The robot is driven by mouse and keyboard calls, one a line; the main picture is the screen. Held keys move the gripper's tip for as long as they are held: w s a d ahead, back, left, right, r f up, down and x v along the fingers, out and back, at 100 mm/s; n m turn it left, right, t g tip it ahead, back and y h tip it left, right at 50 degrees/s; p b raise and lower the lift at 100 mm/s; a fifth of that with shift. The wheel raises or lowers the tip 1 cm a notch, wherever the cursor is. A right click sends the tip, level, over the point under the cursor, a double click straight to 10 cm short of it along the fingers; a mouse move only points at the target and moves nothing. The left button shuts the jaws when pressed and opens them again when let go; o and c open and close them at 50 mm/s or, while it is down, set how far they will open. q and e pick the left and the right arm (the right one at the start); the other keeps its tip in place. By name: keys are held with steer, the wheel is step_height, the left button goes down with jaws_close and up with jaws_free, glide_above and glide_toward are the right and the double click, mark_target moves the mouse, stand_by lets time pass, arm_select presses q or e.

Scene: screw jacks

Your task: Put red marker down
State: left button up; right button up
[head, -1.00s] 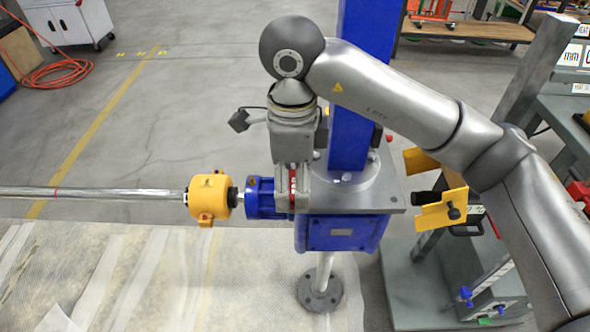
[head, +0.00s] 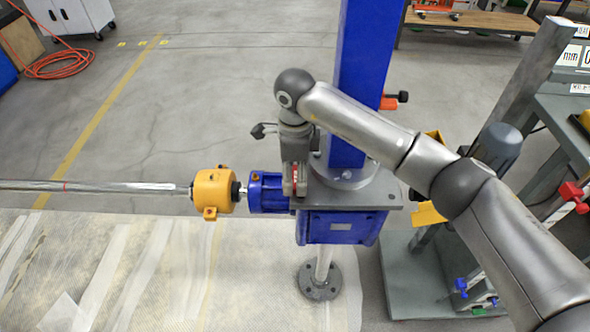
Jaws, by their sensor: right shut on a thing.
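My right gripper (head: 294,190) reaches in from the right and points down at the left end of the grey top plate (head: 375,198) of the blue screw jack (head: 341,227). It is shut on the red marker (head: 295,174), which shows as a narrow red strip between the fingers. The rest of the marker is hidden by the fingers. The fingertips are at or just above the plate, beside the blue motor coupling (head: 268,192). I cannot tell whether the marker touches the plate. My left gripper is not in view.
A tall blue column (head: 361,80) stands on the plate just right of my gripper. A yellow coupling (head: 213,191) and a long metal shaft (head: 95,187) extend left. A grey workbench (head: 555,130) is at the right. The plate's right part is bare.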

mark_target(295, 176)
steer(key=shift+f, duration=0.35)
steer(key=o, duration=0.6)
steer(key=shift+b, duration=0.3)
steer(key=o, duration=0.4)
steer(key=shift+o, duration=0.2)
steer(key=shift+r+p, duration=0.25)
steer(key=shift+p, duration=0.05)
steer(key=shift+w+r, duration=0.1)
steer(key=shift+r, duration=0.25)
step_height(295, 176, up, 11)
steer(key=b, duration=0.2)
